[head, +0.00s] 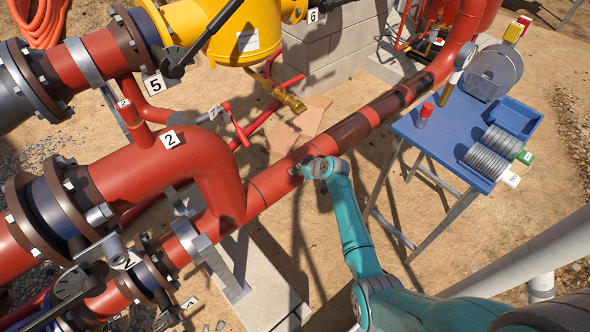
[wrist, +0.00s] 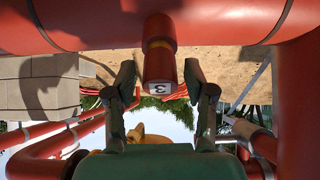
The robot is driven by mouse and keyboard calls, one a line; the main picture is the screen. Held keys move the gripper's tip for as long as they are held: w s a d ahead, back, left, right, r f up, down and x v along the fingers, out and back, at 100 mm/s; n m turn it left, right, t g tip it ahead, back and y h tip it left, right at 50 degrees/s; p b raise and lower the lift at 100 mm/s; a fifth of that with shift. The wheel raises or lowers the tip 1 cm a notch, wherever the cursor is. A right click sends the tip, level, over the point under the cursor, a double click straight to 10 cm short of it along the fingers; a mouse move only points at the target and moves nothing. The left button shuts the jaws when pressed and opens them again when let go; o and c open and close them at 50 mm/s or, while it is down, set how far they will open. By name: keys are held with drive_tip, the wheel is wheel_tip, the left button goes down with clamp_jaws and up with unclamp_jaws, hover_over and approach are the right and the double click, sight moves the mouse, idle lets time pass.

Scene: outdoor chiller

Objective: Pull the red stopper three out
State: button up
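The red stopper three (wrist: 160,65) sticks out of a thick red pipe (wrist: 100,22) in the wrist view. It has a yellow band near the pipe and a white "3" label on its end. My gripper (wrist: 160,78) is open, with one finger on each side of the stopper and a visible gap on both sides. In the head view my gripper (head: 300,170) is at the long red pipe (head: 268,188). I cannot make out stopper three there; my gripper seems to hide it.
A blue table (head: 425,140) on the right holds a red-topped cylinder (head: 424,115), coils (head: 487,158) and a blue tray (head: 515,118). A red elbow pipe labelled 2 (head: 200,160) and a yellow valve body (head: 245,35) stand on the left. Sandy ground lies between pipe and table.

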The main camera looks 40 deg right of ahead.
clamp_jaws()
drive_tip(key=shift+s+r, duration=0.35)
drive_tip(key=shift+r, duration=0.25)
idle(0.3)
drive_tip(key=s+r, duration=0.4)
drive_tip(key=r, duration=0.3)
idle(0.9)
drive_tip(key=shift+d, duration=0.1)
drive_tip(key=shift+c, duration=2.1)
unclamp_jaws()
clamp_jaws()
